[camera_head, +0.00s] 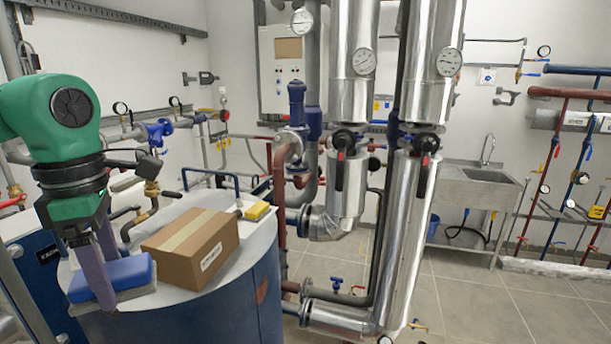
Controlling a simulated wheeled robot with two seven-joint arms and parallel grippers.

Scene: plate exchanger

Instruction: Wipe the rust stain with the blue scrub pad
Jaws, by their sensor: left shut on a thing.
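The blue scrub pad (128,270) has a blue top and a grey underside. My left gripper (106,277) comes down from the left and is shut on the pad, with one finger in front of it. The pad is over the left part of the pale top of a round blue tank (225,306); I cannot tell whether it touches the top. A small reddish-brown mark (262,289) on the tank's side may be the rust stain. No clear stain shows on the tank top; the pad, gripper and box hide parts of it. My right gripper is not in view.
A cardboard box (190,247) stands on the tank top just right of the pad. A small yellow object (257,211) lies behind it. Blue and red pipes rise behind the tank, and large silver pipes (403,240) stand to the right. The floor at right (500,310) is clear.

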